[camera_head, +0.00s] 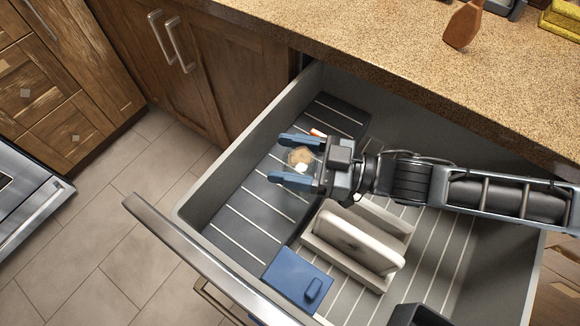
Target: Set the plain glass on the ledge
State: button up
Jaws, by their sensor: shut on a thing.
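My gripper (281,158) reaches into the open drawer from the right. Its two blue fingers stand on either side of a small see-through glass (300,157), with tan and white showing in or through it. The gripper is shut on this glass. The glass is over the dark raised strip with pale lines (245,208) along the drawer's left side, which looks like the ledge. I cannot tell whether the glass touches it.
The grey drawer (188,208) also holds a rack with a white plate (350,240), a blue lidded box (298,276) and a dark object (418,316). A small red-orange item (317,133) lies beyond the gripper. The speckled countertop (380,45) overhangs behind. The strip's front part is bare.

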jog(key=shift+f, duration=2)
jog(key=shift+f, duration=0.1)
jog(key=o, duration=1)
jog(key=shift+b+v, duration=0.45)
jog(key=shift+v, duration=3.3)
